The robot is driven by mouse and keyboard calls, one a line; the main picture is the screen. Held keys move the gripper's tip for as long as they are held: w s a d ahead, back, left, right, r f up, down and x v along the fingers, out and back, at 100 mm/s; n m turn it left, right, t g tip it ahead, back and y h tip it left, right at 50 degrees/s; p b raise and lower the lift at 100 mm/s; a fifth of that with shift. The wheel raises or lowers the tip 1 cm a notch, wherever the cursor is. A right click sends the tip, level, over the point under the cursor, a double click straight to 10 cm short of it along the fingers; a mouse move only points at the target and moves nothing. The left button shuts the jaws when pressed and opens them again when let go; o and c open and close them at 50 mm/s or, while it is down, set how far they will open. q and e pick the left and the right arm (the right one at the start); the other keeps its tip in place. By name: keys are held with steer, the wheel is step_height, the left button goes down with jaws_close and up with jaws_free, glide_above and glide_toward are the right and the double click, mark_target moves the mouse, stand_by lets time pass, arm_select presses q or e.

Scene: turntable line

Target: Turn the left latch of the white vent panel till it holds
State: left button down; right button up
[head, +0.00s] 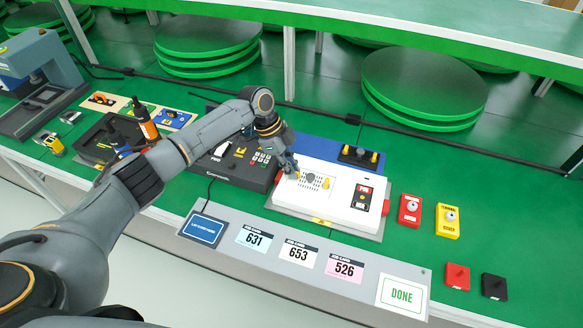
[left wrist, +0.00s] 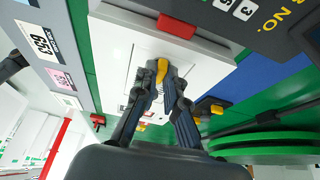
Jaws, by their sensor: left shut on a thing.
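The white vent panel (head: 308,190) is on top of a white unit, with dark slots and a grey round knob in its middle. Its right latch (head: 326,183) is yellow and also shows between my fingers in the left wrist view (left wrist: 140,127). My left gripper (head: 291,170) is over the panel's left side, its fingers pointing down, and is shut on the left latch. In the left wrist view the fingertips (left wrist: 166,70) meet at the panel's near part. The fingers mostly hide the left latch, so its angle cannot be told. My right gripper is not in view.
A black device (head: 245,172) stands close on the left. A blue board with a black, yellow-knobbed fixture (head: 357,157) lies behind. Red (head: 410,209) and yellow (head: 447,220) switch boxes stand to the right. Job cards (head: 298,253) line the front edge.

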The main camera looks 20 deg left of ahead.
arm_select(q)
steer(key=c, duration=1.4)
jaws_free()
steer(key=shift+r, duration=0.1)
steer(key=v, duration=1.2)
